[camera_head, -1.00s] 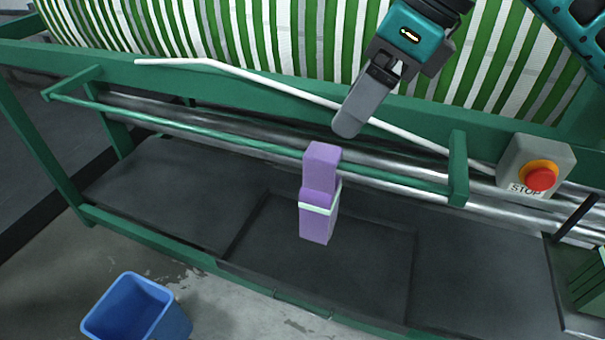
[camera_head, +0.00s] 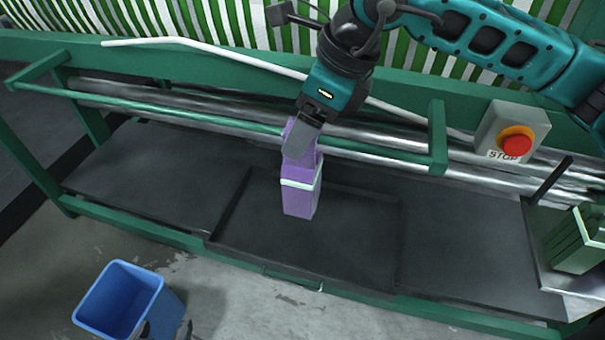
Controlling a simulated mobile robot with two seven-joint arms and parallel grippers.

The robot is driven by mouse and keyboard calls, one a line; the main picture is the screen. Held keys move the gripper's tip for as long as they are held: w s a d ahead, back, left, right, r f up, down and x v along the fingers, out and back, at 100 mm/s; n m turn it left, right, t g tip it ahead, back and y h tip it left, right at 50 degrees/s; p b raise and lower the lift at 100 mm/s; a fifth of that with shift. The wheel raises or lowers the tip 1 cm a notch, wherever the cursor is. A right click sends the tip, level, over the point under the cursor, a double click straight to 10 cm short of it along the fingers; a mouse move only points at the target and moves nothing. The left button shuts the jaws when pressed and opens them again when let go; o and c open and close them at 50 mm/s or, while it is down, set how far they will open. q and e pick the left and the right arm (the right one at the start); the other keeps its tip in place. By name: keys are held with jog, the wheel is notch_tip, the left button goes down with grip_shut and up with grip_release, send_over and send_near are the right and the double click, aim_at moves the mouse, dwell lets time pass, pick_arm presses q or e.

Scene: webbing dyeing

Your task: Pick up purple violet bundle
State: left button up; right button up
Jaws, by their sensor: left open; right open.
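The purple violet bundle (camera_head: 300,197) stands upright, with a pale band around its middle, at the dark tray in the middle of the green frame. My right gripper (camera_head: 299,148) comes down from above at the bundle's narrow upper part. One grey finger covers part of that top; the other finger is hidden, so I cannot tell whether the jaws straddle it or touch it. The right gripper is open. Dark tips of what looks like my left gripper (camera_head: 167,331) show at the bottom edge by the blue bucket, apart from the bundle and open.
A green rail (camera_head: 220,125) and metal rollers run behind the bundle. A white rod (camera_head: 225,58) slants above them. A red stop button (camera_head: 516,143) is at the right. Green bundles (camera_head: 580,240) lie at the far right. A blue bucket (camera_head: 118,300) stands on the floor.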

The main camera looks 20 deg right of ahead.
jog(key=shift+x, duration=0.75)
jog(key=shift+c, duration=0.4)
grip_shut()
